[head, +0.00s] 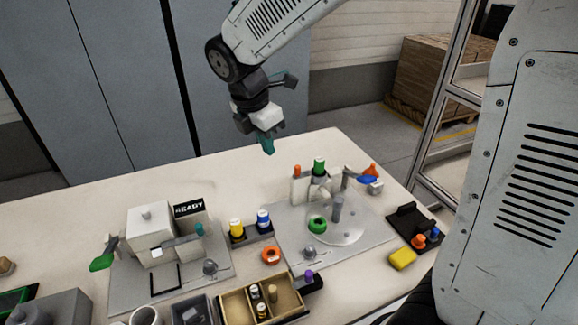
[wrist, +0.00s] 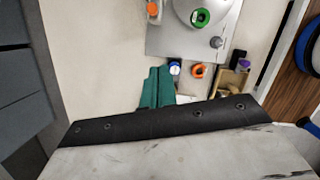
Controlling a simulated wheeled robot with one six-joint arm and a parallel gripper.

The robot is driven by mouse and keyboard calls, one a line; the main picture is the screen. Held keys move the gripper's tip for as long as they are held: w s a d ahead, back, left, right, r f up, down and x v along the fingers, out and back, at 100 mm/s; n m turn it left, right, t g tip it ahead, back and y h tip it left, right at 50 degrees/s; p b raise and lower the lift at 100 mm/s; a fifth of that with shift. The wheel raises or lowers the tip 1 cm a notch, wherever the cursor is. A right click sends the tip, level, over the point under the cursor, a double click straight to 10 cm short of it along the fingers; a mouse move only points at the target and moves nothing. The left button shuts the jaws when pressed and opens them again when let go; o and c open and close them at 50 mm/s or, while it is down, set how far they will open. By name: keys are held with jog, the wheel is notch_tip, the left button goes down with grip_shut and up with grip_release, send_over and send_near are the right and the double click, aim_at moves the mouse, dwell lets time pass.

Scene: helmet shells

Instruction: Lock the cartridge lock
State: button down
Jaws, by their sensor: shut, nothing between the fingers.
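My gripper (head: 267,146) hangs in the air above the back of the table, its teal fingers pointing down and together. In the wrist view the teal fingers (wrist: 158,88) are side by side with nothing seen between them. On the right grey plate (head: 285,240) stands a pale fixture (head: 300,190) holding a green-capped cartridge (head: 319,168). A blue lever handle (head: 366,180) sticks out at the fixture's right. My gripper is apart from and above it. The frames do not make clear which part is the cartridge lock, or its state.
A boxy station (head: 150,235) with a READY sign (head: 189,208) and green lever (head: 101,263) stands left. Bottles, an orange ring (head: 271,256) and a divided tray (head: 235,303) sit between. A yellow block (head: 402,259) lies right. The table's back (head: 150,193) is clear.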

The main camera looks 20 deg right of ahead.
aim_at(297, 168)
jog(key=shift+w+d+f, duration=0.35)
jog(key=shift+d+f, duration=0.7)
jog(key=shift+f, duration=0.55)
jog(key=shift+w+d+f, duration=0.3)
jog(key=shift+d+f, duration=0.7)
jog(key=shift+f, duration=0.65)
jog(key=shift+w+d+f, duration=0.35)
jog(key=shift+d+f, duration=0.7)
jog(key=shift+f, duration=0.55)
jog(key=shift+w+d, duration=0.1)
jog(key=shift+d, duration=0.95)
